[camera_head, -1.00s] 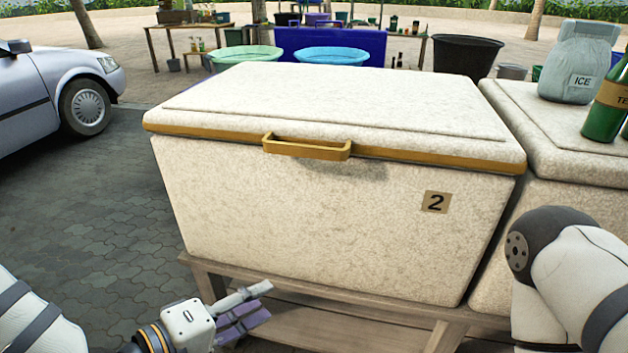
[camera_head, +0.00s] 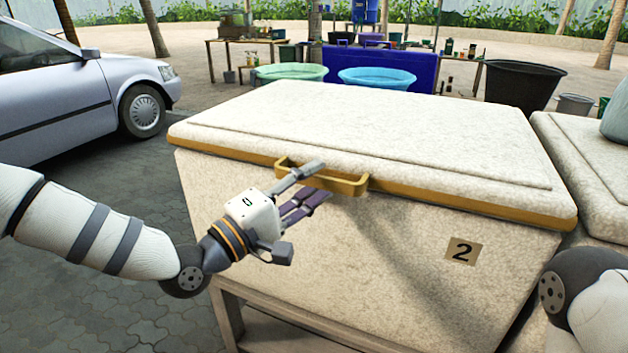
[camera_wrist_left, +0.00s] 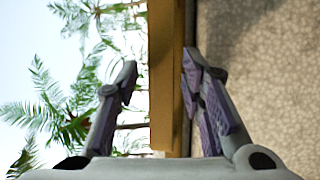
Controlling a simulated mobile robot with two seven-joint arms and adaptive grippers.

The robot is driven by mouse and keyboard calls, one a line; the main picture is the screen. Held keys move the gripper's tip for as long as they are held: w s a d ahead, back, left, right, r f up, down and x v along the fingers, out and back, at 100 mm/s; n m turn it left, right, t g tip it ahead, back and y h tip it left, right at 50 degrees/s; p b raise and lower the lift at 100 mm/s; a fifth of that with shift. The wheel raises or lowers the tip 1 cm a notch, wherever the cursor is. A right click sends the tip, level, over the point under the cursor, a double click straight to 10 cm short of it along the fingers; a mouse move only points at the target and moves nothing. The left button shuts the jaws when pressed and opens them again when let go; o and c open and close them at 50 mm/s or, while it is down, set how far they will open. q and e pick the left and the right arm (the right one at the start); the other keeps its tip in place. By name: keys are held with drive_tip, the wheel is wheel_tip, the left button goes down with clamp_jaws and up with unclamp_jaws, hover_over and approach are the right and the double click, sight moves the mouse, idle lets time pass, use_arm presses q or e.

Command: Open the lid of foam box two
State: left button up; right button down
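Foam box two (camera_head: 390,250) is a speckled off-white box with a "2" label (camera_head: 463,251) on its front. Its lid (camera_head: 400,135) lies shut on top, with a mustard-coloured rim and a handle (camera_head: 350,187) at the front. My left gripper (camera_head: 320,180) is at the left part of this handle, its fingers apart. In the left wrist view, the handle (camera_wrist_left: 165,85) stands between the two open fingertips (camera_wrist_left: 158,78), and neither finger clearly touches it. Of my right arm only a link shows at the lower right; its gripper is out of view.
Another foam box (camera_head: 590,160) stands close on the right, with a grey item on it cut by the frame edge. A silver car (camera_head: 75,100) is at the left. Two basins (camera_head: 377,78) and a black tub (camera_head: 522,85) are behind. A wooden stand (camera_head: 275,330) carries the box.

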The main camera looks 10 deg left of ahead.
use_arm(q)
drive_tip(key=shift+w+d, duration=0.25)
drive_tip(key=shift+w, duration=0.05)
clamp_jaws()
drive_tip(key=shift+r, duration=0.15)
